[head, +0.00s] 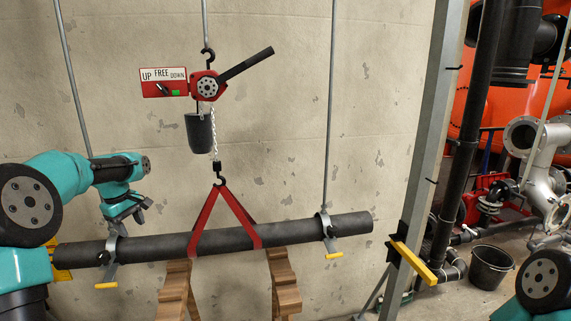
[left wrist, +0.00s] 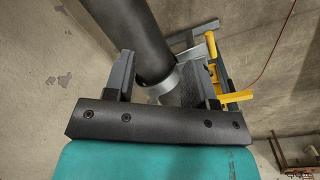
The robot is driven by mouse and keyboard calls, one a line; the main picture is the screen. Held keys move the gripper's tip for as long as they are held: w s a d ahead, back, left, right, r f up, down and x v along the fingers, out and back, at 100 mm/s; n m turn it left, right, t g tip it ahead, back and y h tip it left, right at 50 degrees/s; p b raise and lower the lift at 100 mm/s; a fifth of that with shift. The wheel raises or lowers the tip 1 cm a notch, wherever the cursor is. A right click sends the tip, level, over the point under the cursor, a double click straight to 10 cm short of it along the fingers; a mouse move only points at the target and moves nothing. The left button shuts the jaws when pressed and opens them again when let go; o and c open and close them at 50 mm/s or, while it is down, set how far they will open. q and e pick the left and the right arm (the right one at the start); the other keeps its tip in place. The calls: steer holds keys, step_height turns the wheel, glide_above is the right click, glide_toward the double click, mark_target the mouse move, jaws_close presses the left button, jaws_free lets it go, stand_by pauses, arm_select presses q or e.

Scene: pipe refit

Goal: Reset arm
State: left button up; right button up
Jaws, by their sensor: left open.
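My left gripper (head: 128,210) is open, just above the left end of the dark horizontal pipe (head: 290,232), close to the left hanger clamp (head: 115,245). In the left wrist view, the fingers of the gripper (left wrist: 168,78) stand apart. The pipe (left wrist: 145,40) and a grey clamp band (left wrist: 158,86) show between them in the picture; I cannot tell if they touch. The right hanger clamp (head: 327,228) is around the pipe farther right. Only a joint of my right arm shows at the lower right; its gripper is out of view.
A red sling (head: 208,212) holds the pipe's middle below a red chain hoist (head: 208,87) with a black lever. Wooden supports (head: 284,285) stand under the pipe. A grey post (head: 428,130) with a yellow bar (head: 414,262) and a black bucket (head: 490,267) are at right.

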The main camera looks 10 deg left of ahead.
arm_select(q)
steer(key=d+f+m+h, duration=0.1)
steer(key=d+f+m, duration=0.4)
steer(key=d+f, duration=0.8)
steer(key=d+f+m+h, duration=0.1)
steer(key=d+f+m, duration=0.3)
steer(key=d+f, duration=0.95)
steer(key=s+d+f+m+h, duration=0.1)
steer(key=s+d+f+m, duration=0.4)
steer(key=s+d+f, duration=0.8)
steer(key=s+f, duration=0.3)
steer(key=s, duration=0.1)
steer(key=shift+s+d+f, duration=0.15)
steer(key=shift+s, duration=0.1)
